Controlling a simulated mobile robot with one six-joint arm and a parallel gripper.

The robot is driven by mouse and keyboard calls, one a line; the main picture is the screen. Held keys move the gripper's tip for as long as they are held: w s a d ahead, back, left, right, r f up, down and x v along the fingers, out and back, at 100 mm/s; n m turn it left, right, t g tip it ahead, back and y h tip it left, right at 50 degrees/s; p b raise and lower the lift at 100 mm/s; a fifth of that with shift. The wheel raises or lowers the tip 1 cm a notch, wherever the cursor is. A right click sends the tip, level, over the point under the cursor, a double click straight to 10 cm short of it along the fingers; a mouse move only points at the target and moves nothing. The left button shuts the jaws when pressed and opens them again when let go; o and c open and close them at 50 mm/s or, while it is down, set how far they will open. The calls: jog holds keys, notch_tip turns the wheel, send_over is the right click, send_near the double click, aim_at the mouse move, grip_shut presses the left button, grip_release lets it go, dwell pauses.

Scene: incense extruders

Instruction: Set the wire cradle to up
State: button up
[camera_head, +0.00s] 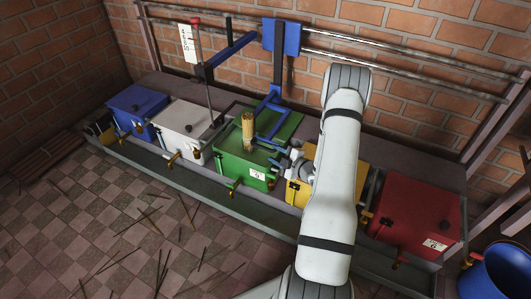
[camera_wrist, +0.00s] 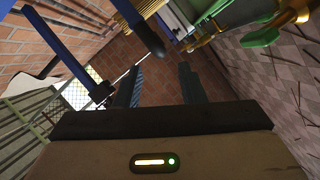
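A blue frame (camera_head: 268,103), which looks like the wire cradle, hangs below a blue carriage (camera_head: 282,37) over the green box (camera_head: 240,166). A bundle of tan sticks (camera_head: 248,132) stands upright at it; its tips also show at the top of the wrist view (camera_wrist: 130,14). My gripper (camera_head: 278,155) is low, just right of the bundle, partly hidden by my arm. In the wrist view its fingers (camera_wrist: 158,80) are apart with nothing between them. A dark rounded end (camera_wrist: 151,40) lies just beyond the gap; I cannot tell whether it belongs to the cradle.
Blue (camera_head: 137,106), white (camera_head: 183,130), yellow (camera_head: 306,192) and red (camera_head: 415,217) boxes stand in the row with the green one. A blue arm (camera_head: 232,48) with a red-topped rod (camera_head: 203,70) reaches left. Metal rails (camera_head: 390,62) run along the brick wall. A blue bucket (camera_head: 500,270) stands lower right.

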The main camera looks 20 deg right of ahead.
aim_at(266, 149)
jog(key=b+x, duration=0.2)
jog(key=x, duration=0.5)
jog(key=shift+w+a+f, duration=0.1)
jog(key=shift+w, duration=0.2)
jog(key=shift+c, duration=0.2)
grip_shut()
